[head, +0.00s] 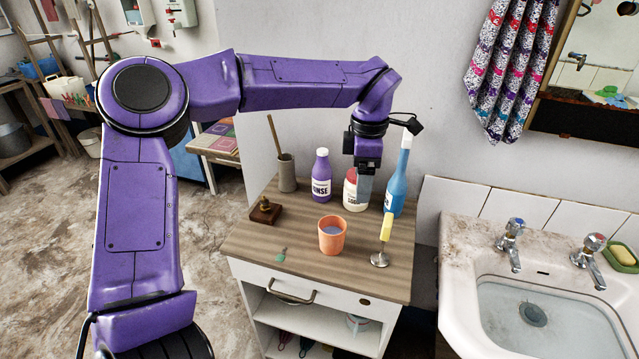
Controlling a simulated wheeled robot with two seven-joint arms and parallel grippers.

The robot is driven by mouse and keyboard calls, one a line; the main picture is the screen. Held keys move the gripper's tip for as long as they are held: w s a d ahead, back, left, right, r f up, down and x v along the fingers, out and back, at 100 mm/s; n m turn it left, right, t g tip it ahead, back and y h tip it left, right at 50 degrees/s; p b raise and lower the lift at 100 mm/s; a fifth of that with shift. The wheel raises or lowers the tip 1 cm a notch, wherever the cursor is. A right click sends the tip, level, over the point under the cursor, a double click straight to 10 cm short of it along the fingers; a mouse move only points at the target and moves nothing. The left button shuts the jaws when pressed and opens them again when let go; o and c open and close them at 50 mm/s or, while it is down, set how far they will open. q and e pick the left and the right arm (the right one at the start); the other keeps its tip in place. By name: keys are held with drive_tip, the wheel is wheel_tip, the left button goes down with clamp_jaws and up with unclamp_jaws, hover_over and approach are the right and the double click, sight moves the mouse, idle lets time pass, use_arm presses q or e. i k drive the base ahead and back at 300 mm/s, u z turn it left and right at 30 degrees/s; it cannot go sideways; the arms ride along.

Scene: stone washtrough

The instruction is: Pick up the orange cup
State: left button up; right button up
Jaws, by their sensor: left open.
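The orange cup (332,235) stands upright on the wooden top of a small white cabinet, near its middle. My left arm reaches in from the left, and my left gripper (364,186) points down behind and slightly right of the cup, close to the bottles. It is open and not touching the cup. Its fingertips are hard to make out against the white bottle. My right gripper is not in view.
A purple bottle (321,176), a white bottle (351,190) and a blue bottle (397,178) stand behind the cup. A yellow-handled tool (386,228) stands right of it. A brown block (265,210) lies left. The sink (460,262) is at the right.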

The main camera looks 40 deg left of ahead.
sight(331, 229)
drive_tip(key=u, duration=1.25)
